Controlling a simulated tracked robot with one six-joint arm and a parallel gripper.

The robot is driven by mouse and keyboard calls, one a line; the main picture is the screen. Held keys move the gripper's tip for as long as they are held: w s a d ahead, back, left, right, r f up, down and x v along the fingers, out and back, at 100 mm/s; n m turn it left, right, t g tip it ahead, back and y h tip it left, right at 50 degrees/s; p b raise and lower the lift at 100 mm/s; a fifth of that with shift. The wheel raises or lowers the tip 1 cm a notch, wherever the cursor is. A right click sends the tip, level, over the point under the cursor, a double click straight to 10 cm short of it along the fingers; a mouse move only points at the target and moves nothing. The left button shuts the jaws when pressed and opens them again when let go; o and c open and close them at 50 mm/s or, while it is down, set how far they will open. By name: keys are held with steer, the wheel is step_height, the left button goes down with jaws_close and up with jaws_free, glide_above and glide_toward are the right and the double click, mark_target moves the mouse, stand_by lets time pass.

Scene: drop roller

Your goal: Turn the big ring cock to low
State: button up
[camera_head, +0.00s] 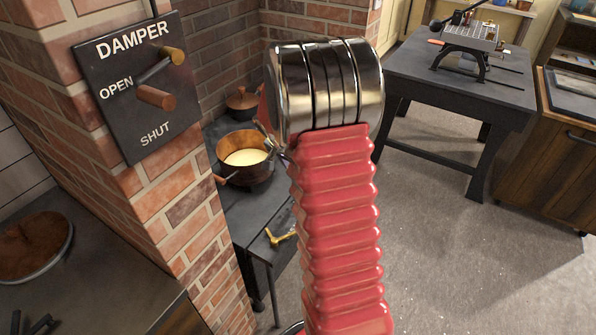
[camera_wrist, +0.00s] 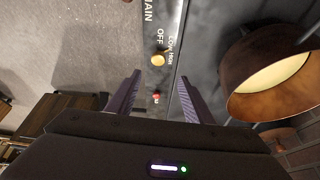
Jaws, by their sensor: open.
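In the head view my red arm mostly hides the gripper.
A copper pan (camera_wrist: 275,80) of pale liquid is close to the right finger; it also shows on the stove in the head view (camera_head: 228,172). A small red part (camera_wrist: 156,97) lies between the fingers. A brick pillar bears a damper plate (camera_head: 115,115). Open floor (camera_head: 440,250) lies right.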

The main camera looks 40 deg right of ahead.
steer(key=s+a+r+n+t+y, duration=0.15)
steer(key=s+a+r+n, duration=0.35)
steer(key=s+a+r, duration=0.5)
steer(key=s+a+r+n+t+y, duration=0.1)
steer(key=s+a+r+n+t, duration=0.3)
steer(key=a+r, duration=0.7)
steer(key=s+a+f+n+g+y, duration=0.1)
steer(key=s+a+n, duration=0.5)
steer(key=s+a, duration=0.2)
steer(key=shift+s+a+f+y, duration=0.2)
steer(key=shift+a+y, duration=0.15)
steer(key=shift+a, duration=0.8)
steer(key=shift+c, duration=0.6)
